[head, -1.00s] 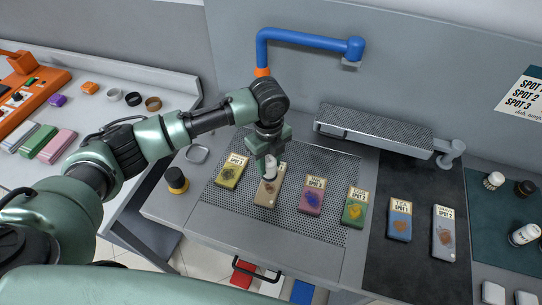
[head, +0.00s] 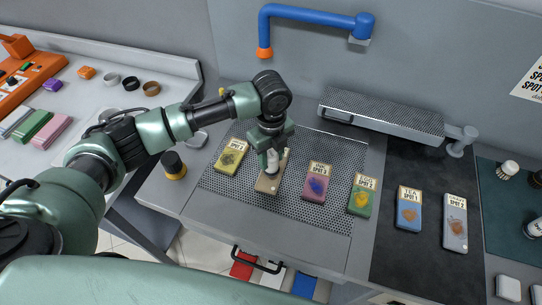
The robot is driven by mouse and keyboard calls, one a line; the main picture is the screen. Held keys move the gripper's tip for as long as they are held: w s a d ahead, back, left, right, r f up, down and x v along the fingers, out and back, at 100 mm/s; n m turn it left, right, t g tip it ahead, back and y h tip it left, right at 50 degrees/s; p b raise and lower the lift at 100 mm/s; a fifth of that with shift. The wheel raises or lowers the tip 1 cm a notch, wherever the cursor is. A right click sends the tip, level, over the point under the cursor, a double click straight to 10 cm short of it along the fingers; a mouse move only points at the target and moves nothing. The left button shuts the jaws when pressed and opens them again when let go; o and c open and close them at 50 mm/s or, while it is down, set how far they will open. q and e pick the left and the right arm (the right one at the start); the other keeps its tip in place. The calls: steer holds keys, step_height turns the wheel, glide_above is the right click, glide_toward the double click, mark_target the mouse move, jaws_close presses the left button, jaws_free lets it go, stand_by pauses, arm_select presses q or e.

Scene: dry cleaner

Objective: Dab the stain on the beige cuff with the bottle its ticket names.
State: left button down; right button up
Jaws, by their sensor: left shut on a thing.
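The beige cuff (head: 267,188) lies on the perforated board, second from the left in the row of cuffs. My left gripper (head: 272,148) is above it, shut on a small white bottle (head: 272,165). The bottle points down at the middle of the cuff and covers the stain. I cannot tell whether its tip touches the cloth. The beige cuff's ticket is hidden behind the gripper and bottle. My right gripper is not in view.
Yellow (head: 231,157), purple (head: 316,183) and green (head: 361,197) cuffs lie on the perforated board (head: 330,150). Blue (head: 408,209) and grey (head: 454,224) cuffs lie on the dark mat. A blue swing arm (head: 310,12) hangs behind. A black-and-yellow pot (head: 174,166) stands left.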

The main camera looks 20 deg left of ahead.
arm_select(q)
steer(key=shift+f, duration=0.1)
stand_by(0.4)
steer(key=shift+f, duration=0.35)
stand_by(0.7)
steer(key=shift+s+f, duration=0.1)
stand_by(1.4)
step_height(320, 180, up, 5)
steer(key=p, duration=0.6)
steer(key=shift+r, duration=1.1)
